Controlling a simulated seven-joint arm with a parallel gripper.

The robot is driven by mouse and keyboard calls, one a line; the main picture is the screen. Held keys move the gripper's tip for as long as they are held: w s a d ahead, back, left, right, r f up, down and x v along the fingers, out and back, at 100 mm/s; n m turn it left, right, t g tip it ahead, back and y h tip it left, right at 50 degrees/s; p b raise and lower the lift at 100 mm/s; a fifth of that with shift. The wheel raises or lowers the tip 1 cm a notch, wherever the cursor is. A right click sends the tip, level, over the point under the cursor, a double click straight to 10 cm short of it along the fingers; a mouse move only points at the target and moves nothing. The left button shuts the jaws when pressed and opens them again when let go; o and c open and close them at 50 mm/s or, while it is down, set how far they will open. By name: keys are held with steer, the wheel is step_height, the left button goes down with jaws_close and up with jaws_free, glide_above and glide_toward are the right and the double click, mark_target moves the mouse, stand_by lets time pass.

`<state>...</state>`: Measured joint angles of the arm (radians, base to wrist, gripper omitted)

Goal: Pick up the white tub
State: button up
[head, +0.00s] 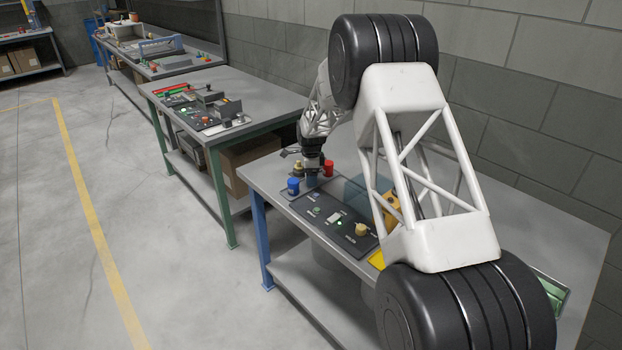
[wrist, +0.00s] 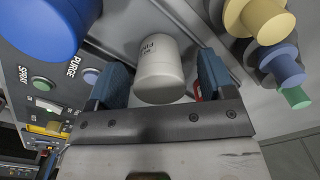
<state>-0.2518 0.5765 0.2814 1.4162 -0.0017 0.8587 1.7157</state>
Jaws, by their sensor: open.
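The white tub (wrist: 160,68), a small pale cylinder with dark lettering on its side, shows in the wrist view between the two blue fingers of my gripper (wrist: 162,78). The fingers are open, one on each side of it, with a visible gap at least on the left. I cannot tell whether the right finger touches it. In the head view my gripper (head: 313,178) is low over the far left end of the blue-legged bench (head: 262,181). I cannot make out the tub there; the gripper seems to hide it.
A blue cylinder (head: 293,186) and a red one (head: 328,168) stand close to my gripper. A dark control panel (head: 325,214) lies nearer on the bench. In the wrist view a stepped yellow, blue and green part (wrist: 262,20) is at the right. A block wall stands behind.

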steer(key=c, duration=1)
steer(key=shift+c, duration=0.2)
steer(key=shift+r, duration=0.15)
steer(key=shift+r, duration=1.55)
steer(key=s+d, duration=0.1)
steer(key=s, duration=0.4)
steer(key=s+d+r, duration=0.1)
steer(key=s, duration=0.4)
steer(key=s+d, duration=0.2)
steer(key=s, duration=0.3)
steer(key=shift+s+r, duration=0.25)
steer(key=shift+r, duration=0.05)
